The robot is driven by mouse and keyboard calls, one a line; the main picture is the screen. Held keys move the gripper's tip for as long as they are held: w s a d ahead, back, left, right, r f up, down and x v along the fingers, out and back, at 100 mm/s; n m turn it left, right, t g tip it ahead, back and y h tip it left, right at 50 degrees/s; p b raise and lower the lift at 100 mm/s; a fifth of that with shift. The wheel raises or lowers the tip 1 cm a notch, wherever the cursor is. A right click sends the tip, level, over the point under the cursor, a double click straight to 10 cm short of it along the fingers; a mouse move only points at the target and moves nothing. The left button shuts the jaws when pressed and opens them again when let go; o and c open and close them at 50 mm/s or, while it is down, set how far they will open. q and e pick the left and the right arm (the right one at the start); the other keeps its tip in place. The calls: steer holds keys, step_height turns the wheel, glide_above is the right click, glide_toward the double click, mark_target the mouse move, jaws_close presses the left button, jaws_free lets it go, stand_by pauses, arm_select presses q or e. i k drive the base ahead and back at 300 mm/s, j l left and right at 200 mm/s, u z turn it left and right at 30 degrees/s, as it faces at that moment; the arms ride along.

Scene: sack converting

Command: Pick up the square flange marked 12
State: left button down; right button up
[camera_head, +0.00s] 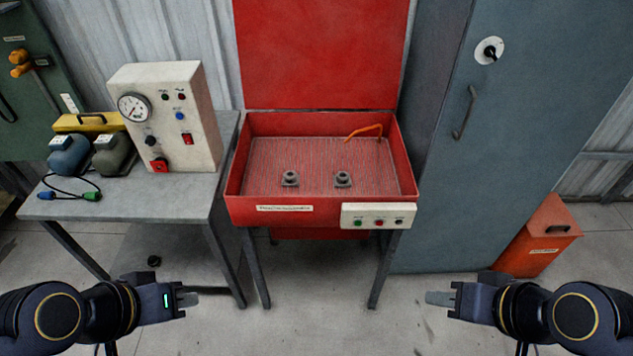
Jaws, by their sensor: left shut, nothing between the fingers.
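Two small grey flanges with square bases sit upright on the ribbed floor of the open red basin, a left flange (290,179) and a right flange (343,179). Any number on them is too small to read, so I cannot tell which is marked 12. My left gripper (188,299) is shut and empty, low at the left, in front of the grey table and apart from both flanges. My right gripper (438,298) is low at the right, also apart from the flanges. Its fingers show side-on, so its opening is unclear.
The red basin (236,180) has raised walls, an upright lid (320,50), an orange spout (364,129) and a front button panel (378,216). A grey table (150,203) with a gauge box (185,110) stands left. A grey cabinet (500,140) and red bin (538,240) stand right.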

mark_target(342, 179)
steer(key=i+j, duration=0.35)
steer(key=i+j+z, duration=0.1)
steer(key=i+j, duration=0.25)
steer(key=j, duration=0.25)
steer(key=i+j, duration=0.35)
steer(key=j+z, duration=0.05)
steer(key=j, duration=0.05)
